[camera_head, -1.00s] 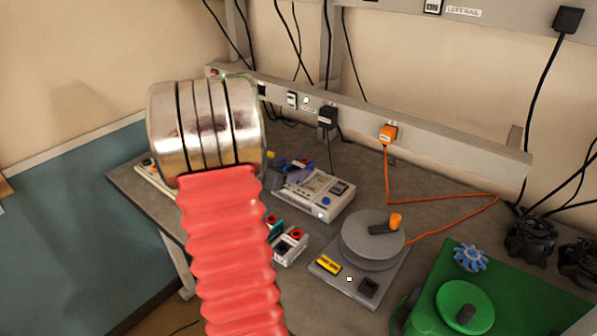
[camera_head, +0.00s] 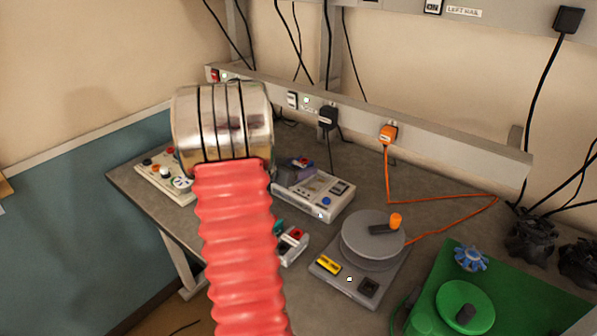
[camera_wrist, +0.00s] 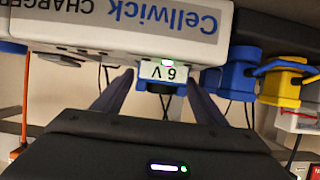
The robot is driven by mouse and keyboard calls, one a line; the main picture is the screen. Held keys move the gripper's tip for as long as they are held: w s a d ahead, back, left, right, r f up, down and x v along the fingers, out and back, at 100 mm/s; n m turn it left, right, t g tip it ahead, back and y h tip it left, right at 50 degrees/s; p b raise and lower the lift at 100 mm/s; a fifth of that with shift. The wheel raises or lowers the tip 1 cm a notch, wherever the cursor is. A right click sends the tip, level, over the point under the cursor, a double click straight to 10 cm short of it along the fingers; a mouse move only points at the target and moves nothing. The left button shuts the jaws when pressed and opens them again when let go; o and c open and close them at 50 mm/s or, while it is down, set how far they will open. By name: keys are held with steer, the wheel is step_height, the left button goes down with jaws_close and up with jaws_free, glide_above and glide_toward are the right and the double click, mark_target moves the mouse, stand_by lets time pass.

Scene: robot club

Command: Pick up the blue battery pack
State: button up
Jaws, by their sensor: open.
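In the wrist view a blue block with a white "6 V" label, which looks like the blue battery pack (camera_wrist: 151,85), sits against the white Cellwick charger (camera_wrist: 60,25). My gripper (camera_wrist: 161,78) is open, with one dark finger on each side of the block. No contact can be made out. In the head view the charger (camera_head: 318,192) stands on the bench, and a small blue and red item (camera_head: 301,162) shows behind it. I cannot tell whether that is the same pack. My red and metal arm hides most of my gripper there.
More blue (camera_wrist: 237,78) and yellow (camera_wrist: 282,82) items stand close to the right finger in the wrist view. On the bench are a button box (camera_head: 165,178), a grey turntable (camera_head: 372,240) and a green mat (camera_head: 540,290). An orange cable (camera_head: 455,197) runs across the back.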

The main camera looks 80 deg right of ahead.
mark_target(299, 164)
steer(key=c, duration=1.5)
steer(key=shift+r, duration=5.05)
